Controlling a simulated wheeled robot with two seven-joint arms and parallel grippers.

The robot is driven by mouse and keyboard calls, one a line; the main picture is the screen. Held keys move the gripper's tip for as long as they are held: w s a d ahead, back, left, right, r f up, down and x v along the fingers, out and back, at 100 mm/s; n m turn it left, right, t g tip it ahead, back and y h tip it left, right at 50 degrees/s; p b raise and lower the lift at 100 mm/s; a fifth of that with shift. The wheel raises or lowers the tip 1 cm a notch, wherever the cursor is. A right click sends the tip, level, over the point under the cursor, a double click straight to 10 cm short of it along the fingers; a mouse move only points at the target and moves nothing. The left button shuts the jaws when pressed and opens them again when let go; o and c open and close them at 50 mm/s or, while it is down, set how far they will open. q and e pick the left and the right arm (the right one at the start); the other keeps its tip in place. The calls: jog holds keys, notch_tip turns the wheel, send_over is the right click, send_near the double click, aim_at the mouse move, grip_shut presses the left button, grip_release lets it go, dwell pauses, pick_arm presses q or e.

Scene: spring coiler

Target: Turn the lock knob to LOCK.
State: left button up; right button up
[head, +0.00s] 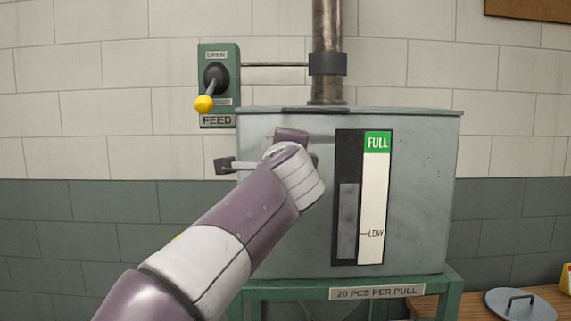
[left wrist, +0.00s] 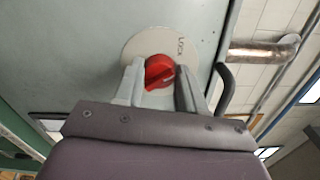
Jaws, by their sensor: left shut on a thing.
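The lock knob (left wrist: 160,72) is red and round, on a pale dial plate (left wrist: 203,42) on the grey machine face, in the left wrist view. The word LOCK shows on the plate to the upper right of the knob. My left gripper (left wrist: 160,80) is shut on the knob, one finger on each side. In the head view my left arm covers the knob and most of its plate, and the fingers are hidden there. My right gripper is in neither view.
The grey hopper box (head: 420,190) has a FULL/LOW gauge (head: 376,200) right of my arm. A FEED lever with a yellow ball (head: 204,104) is on a green panel at upper left. A round lid (head: 535,308) lies on the wooden table at lower right.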

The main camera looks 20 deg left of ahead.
pick_arm(q)
jog(key=shift+f+n+b, duration=0.1)
jog(key=shift+n+b, duration=0.4)
jog(key=shift+n, duration=0.5)
jog(key=o, duration=1)
jog(key=b+v, duration=0.4)
jog(key=v, duration=0.8)
jog(key=shift+s+d, duration=0.1)
jog(key=shift+s, duration=0.25)
